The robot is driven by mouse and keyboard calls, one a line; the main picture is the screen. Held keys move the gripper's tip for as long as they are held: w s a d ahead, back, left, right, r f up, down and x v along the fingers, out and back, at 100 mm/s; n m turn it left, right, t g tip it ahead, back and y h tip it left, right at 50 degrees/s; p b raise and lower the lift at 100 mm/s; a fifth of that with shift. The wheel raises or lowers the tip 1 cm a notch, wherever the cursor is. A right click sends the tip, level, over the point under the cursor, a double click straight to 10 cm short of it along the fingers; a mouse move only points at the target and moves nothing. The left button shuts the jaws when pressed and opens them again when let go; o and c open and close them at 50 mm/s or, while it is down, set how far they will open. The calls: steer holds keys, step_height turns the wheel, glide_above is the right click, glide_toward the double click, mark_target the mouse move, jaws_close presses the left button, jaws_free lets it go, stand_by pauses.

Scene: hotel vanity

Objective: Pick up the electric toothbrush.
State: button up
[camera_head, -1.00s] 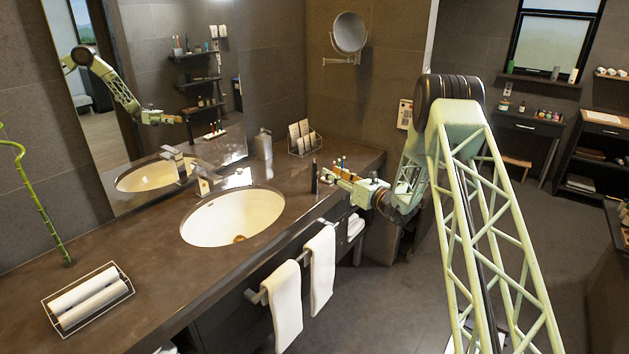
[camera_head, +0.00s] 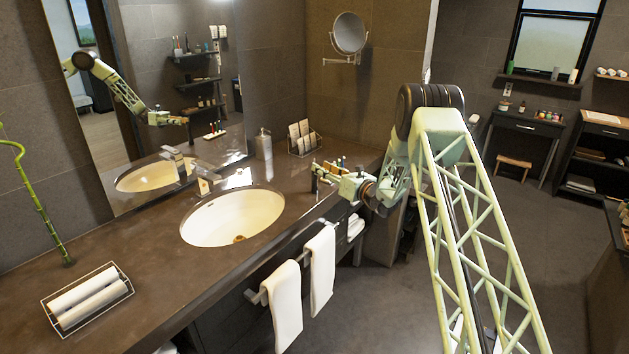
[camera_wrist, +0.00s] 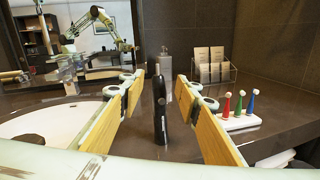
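The electric toothbrush (camera_wrist: 160,112) is a slim black upright body with a narrower top, standing on the dark counter. In the wrist view it shows midway between my two finger pads, with a gap on each side. In the head view it is a small dark upright shape (camera_head: 314,181) at the counter's front edge, right of the sink. My gripper (camera_wrist: 160,82) is open, its wood-coloured pads on either side of the toothbrush in the picture. In the head view my gripper (camera_head: 322,171) overlaps the toothbrush's upper part. I cannot tell how far the fingers reach around it.
A white holder (camera_wrist: 238,122) with red, green and blue brushes stands close to the right. A soap dispenser (camera_wrist: 167,66) and a card rack (camera_wrist: 212,72) stand behind. The sink (camera_head: 232,217) lies left. Towels (camera_head: 321,270) hang below the counter edge.

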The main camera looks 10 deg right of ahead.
steer(key=shift+w, duration=0.1)
steer(key=shift+x, duration=2.5)
steer(key=shift+f, duration=0.15)
steer(key=shift+c, duration=0.2)
jaws_close()
